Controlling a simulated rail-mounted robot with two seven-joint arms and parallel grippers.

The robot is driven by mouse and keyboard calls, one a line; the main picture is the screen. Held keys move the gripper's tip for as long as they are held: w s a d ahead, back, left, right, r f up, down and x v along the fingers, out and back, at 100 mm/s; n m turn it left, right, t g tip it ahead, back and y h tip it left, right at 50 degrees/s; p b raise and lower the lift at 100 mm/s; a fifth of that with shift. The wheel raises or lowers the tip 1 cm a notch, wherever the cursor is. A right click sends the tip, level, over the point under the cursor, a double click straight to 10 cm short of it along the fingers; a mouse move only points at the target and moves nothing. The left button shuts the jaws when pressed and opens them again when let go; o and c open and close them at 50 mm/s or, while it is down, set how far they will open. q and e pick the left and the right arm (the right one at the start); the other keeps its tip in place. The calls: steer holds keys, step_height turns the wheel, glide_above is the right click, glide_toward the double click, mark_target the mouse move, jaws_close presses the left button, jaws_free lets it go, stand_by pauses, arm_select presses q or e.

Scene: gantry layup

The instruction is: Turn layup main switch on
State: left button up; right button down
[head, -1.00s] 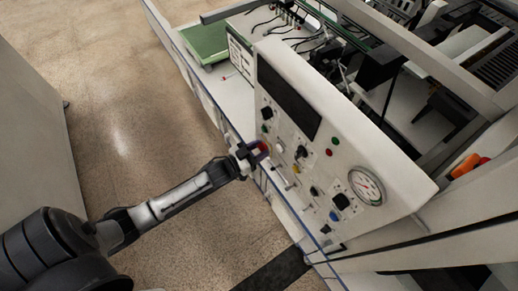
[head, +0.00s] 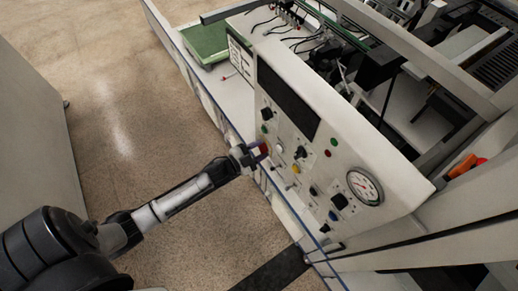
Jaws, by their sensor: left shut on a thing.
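The white layup control panel (head: 310,91) stands tilted at the centre, with a dark screen, knobs, coloured buttons and a round gauge (head: 365,187). A red switch (head: 265,149) shows at the panel's lower left edge, probably the main switch; I cannot read its label or position. My left gripper (head: 257,156) reaches it from the left and is shut on it. The gripper's fingers hide part of the switch. My right gripper is not in view.
Black knobs (head: 300,153) and small buttons sit close to the right of the gripper. A green tray (head: 206,42) lies at the back left of the bench. A pale cabinet wall (head: 35,125) stands at the left. The speckled floor between is clear.

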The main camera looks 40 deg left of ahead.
arm_select(q)
steer(key=m, duration=0.4)
steer(key=shift+m, duration=0.4)
steer(key=m+b, duration=0.1)
steer(key=m, duration=0.3)
steer(key=shift+f, duration=0.1)
steer(key=shift+m+b, duration=0.3)
steer(key=shift+m, duration=0.2)
steer(key=o, duration=0.9)
steer(key=shift+s, duration=0.15)
